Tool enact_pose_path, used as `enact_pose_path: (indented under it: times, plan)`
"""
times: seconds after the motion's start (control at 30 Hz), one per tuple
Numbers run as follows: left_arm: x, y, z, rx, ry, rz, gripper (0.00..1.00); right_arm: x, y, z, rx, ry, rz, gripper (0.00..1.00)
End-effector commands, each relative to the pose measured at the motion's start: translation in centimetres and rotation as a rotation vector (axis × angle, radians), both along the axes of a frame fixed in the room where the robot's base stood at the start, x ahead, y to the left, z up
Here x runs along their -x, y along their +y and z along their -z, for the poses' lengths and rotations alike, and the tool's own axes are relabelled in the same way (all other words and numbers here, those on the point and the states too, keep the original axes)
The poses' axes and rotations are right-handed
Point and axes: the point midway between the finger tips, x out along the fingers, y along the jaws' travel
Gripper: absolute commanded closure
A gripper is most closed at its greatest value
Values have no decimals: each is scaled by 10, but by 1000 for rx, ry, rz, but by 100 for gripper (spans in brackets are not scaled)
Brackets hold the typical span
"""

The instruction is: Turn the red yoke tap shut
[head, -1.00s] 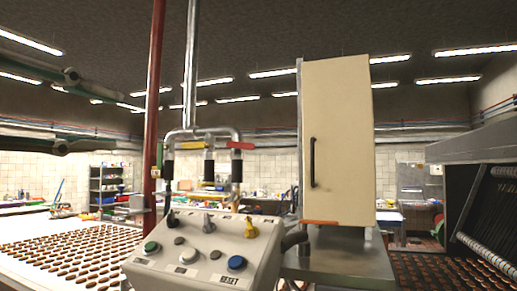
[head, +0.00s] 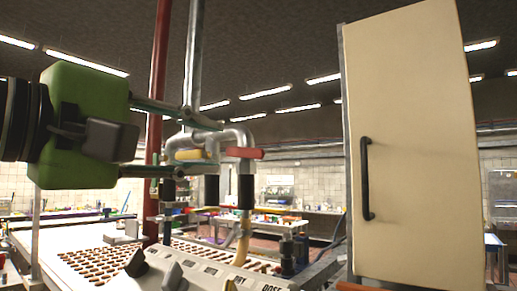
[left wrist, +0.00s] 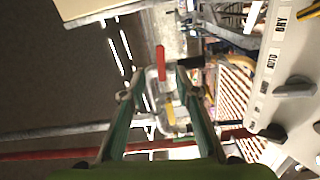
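The red yoke tap has a red lever handle (head: 245,153) on the right of a silver pipe yoke (head: 240,136); it lies level, sticking out to the right. In the left wrist view the red handle (left wrist: 161,62) shows between and beyond the finger ends. A yellow handle (head: 194,155) sits beside it on the left, also in the left wrist view (left wrist: 171,113). My left gripper (head: 207,148), green with dark green fingers, is open and comes in from the left. Its fingers are spread and hold nothing. My right gripper is not in view.
A cream cabinet door (head: 412,140) with a black handle stands close on the right. A control panel (head: 195,275) with knobs lies below the yoke. A red upright pipe (head: 162,60) and a grey one (head: 195,60) rise near the gripper. Trays of brown pieces lie behind.

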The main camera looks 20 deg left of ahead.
Motion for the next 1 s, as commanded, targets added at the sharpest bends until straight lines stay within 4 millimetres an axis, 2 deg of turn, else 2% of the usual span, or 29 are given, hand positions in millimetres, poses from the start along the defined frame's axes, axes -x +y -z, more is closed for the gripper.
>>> enact_pose_path:
  times: [0.03, 0.17, 0.3, 0.5, 0.7, 0.97, 1.0]
  plan:
    - [-12, -5, -2, -2, 7, 1, 71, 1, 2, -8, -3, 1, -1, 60]
    - [-39, -15, -3, -3, 7, 2, 71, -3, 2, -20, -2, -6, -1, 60]
    - [-66, -25, -4, -2, 5, 2, 71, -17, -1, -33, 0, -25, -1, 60]
    - [-93, -34, -3, 0, 3, 2, 71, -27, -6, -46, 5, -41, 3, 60]
    - [-104, -38, -1, -2, 2, 1, 71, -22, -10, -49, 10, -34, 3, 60]
    - [-105, -38, 0, -1, 0, 1, 71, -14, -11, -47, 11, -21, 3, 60]
    - [-105, -38, 0, -1, 0, 0, 81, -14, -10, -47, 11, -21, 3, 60]
